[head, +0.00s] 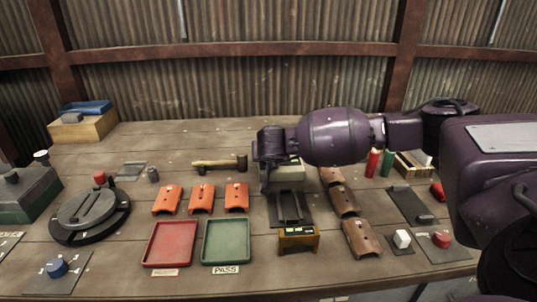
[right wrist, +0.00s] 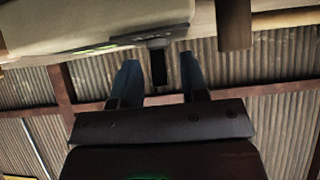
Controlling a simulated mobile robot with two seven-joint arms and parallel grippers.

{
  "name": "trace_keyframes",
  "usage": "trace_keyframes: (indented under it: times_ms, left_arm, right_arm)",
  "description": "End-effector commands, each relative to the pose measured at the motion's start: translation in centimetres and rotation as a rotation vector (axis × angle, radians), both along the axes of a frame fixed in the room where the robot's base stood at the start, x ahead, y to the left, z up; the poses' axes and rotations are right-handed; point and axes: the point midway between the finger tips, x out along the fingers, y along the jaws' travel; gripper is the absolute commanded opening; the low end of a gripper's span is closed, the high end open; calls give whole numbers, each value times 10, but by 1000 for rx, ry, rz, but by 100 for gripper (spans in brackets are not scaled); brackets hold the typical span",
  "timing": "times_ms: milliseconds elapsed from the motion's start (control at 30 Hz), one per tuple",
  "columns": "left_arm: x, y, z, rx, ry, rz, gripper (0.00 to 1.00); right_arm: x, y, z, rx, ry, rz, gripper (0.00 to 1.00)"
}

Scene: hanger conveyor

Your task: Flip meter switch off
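The meter (head: 284,176) is a pale beige box at the middle of the bench, partly hidden behind my right wrist in the head view. In the right wrist view the meter's beige body (right wrist: 80,22) fills the top left, and a black switch lever (right wrist: 158,66) sticks out from it. My right gripper (right wrist: 158,74) has its two bluish fingers apart, one on each side of the lever's end. I cannot tell whether either finger touches it. The fingers are hard to make out in the head view. My left gripper is not in view.
A red tray (head: 170,243) and green tray (head: 227,242) lie left of a small yellow-brown stand (head: 298,239). Orange curved parts (head: 201,199) sit behind the trays; brown ones (head: 361,238) lie to the right. A hammer (head: 219,164) lies behind.

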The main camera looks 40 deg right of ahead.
Motion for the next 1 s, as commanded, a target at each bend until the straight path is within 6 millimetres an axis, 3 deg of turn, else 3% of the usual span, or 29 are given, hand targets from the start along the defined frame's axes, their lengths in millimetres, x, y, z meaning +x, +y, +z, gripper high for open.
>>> trace_keyframes:
  times_ms: [267,700,1000]
  left_arm:
    - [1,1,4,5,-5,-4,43]
    - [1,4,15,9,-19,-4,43]
    - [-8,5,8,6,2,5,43]
  right_arm:
    - [-7,4,8,1,0,1,40]
    - [-56,34,56,1,-3,2,40]
    - [-71,44,68,0,0,0,40]
